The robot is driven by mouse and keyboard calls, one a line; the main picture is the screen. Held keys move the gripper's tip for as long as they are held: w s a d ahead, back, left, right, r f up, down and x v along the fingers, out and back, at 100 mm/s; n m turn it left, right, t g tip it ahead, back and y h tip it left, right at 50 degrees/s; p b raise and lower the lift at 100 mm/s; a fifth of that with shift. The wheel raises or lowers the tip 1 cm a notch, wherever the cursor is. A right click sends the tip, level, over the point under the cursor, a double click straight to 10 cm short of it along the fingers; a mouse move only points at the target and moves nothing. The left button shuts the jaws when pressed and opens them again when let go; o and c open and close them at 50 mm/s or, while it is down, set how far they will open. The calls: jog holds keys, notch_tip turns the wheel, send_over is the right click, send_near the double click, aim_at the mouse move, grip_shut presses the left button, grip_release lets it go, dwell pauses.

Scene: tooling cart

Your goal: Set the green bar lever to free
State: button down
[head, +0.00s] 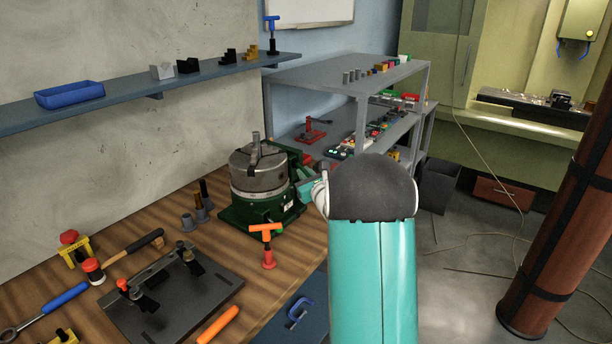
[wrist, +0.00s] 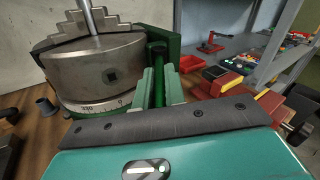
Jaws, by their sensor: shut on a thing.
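A dark green bar lever (wrist: 158,62) stands beside the rotary chuck (wrist: 95,70) in the wrist view. My gripper (wrist: 160,88) is shut on the lever, with one pale green finger on each side of it. The lever's top end sticks up above the fingers; its lower end is hidden behind my gripper's body. In the head view the grey chuck (head: 258,170) sits on its dark green base (head: 262,217) on the bench. There my gripper (head: 307,186) is at the right side of the base, and my arm hides part of it. I cannot read any marking for the lever's position.
An orange-handled tool (head: 267,246), a dark plate fixture (head: 165,300) and grey cylinders (head: 201,213) stand near the chuck on the wooden bench (head: 215,258). A grey shelf rack (head: 348,86) with small parts is behind. In the wrist view red and yellow parts (wrist: 228,82) lie right of my gripper.

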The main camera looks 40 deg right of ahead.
jog(key=shift+a, duration=0.15)
jog(key=c, duration=1.5)
grip_release()
jog(key=shift+r, duration=0.1)
jog(key=v, duration=1.3)
jog(key=shift+s, duration=0.35)
